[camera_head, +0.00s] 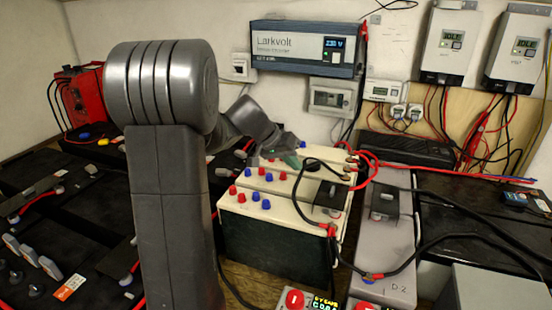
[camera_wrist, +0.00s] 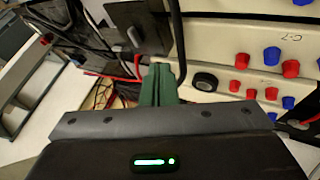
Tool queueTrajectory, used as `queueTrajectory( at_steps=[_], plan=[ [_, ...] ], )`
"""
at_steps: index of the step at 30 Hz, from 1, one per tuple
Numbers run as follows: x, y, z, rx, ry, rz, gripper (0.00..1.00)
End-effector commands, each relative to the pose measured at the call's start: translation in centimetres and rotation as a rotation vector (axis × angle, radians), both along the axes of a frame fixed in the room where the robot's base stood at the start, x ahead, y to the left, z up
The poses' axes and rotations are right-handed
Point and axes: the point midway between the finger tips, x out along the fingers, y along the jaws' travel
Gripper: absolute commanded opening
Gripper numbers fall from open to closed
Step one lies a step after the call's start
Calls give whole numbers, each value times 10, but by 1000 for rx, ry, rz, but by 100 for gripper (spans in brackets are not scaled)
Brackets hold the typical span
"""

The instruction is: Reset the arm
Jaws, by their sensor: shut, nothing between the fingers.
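My arm rises at the left of the head view and reaches to the right over the cream-topped battery (camera_head: 236,208). My gripper (camera_head: 293,159) is at the arm's end, just above the back part of that battery. In the wrist view its green fingers (camera_wrist: 160,84) are closed together with nothing between them. Red and blue caps (camera_wrist: 270,73) stand on the cream tops to the right of the fingers. A round black cap (camera_wrist: 204,83) is close beside the fingertips. I cannot tell whether the fingers touch the battery.
Black cables (camera_head: 452,236) loop across the batteries on the right, and red cables (camera_head: 372,165) rise near the gripper. A Larkvolt unit (camera_head: 305,48) and grey IDLE boxes (camera_head: 450,42) hang on the wall. A red charger (camera_head: 82,92) stands at the far left.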

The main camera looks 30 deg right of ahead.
Motion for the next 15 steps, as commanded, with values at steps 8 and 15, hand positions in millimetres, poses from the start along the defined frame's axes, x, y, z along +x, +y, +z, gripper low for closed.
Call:
queueTrajectory(
  at_steps=[8,15],
  plan=[
    [0,1,1,0,0,0,0],
    [-2,-7,-10,0,2,-3,0]
  ],
)
